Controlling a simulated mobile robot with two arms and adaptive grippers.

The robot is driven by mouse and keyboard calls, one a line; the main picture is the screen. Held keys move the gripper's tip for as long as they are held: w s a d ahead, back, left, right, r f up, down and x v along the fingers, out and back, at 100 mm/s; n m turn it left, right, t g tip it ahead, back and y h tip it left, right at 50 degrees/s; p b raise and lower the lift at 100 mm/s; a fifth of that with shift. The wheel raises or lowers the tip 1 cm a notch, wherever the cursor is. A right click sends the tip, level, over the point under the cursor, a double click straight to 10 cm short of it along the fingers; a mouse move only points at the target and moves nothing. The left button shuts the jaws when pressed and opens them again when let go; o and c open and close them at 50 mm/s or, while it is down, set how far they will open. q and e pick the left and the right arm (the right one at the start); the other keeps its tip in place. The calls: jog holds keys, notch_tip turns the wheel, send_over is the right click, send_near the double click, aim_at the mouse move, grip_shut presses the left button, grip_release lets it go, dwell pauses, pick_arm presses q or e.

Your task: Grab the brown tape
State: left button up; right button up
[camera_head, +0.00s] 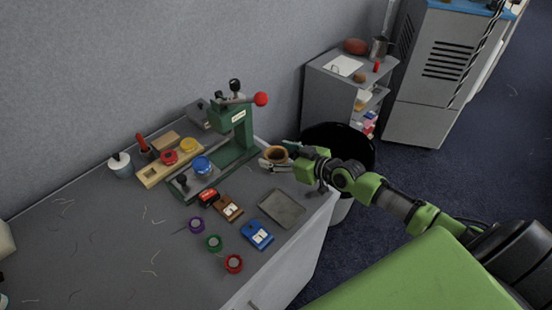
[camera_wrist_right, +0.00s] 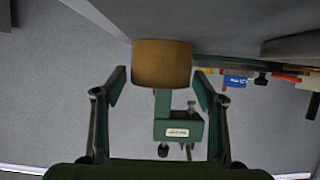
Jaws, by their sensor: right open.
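The brown tape (camera_head: 275,154) is a roll at the table's right edge, beside the green press. In the right wrist view the brown tape (camera_wrist_right: 162,62) is a tan-brown block shape at the top centre. My right gripper (camera_head: 277,157) reaches in from the right, with its fingers around the roll in the head view. In the wrist view my right gripper (camera_wrist_right: 160,84) is open, one finger on either side of the tape's lower part, with gaps showing. The fingers are not closed on it. My left gripper is not in view.
A green press (camera_head: 238,130) with a red knob stands just left of the tape. A grey tray (camera_head: 282,208), a blue device (camera_head: 257,234) and several small tape rolls lie nearer. A black bin (camera_head: 345,146) stands beyond the table's right edge. The table's left part is mostly clear.

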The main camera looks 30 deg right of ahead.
jog(key=shift+w+a+f, duration=0.1)
jog(key=shift+w+a, duration=0.05)
jog(key=shift+w, duration=0.2)
jog(key=c, duration=1.2)
jog(key=shift+c, duration=0.2)
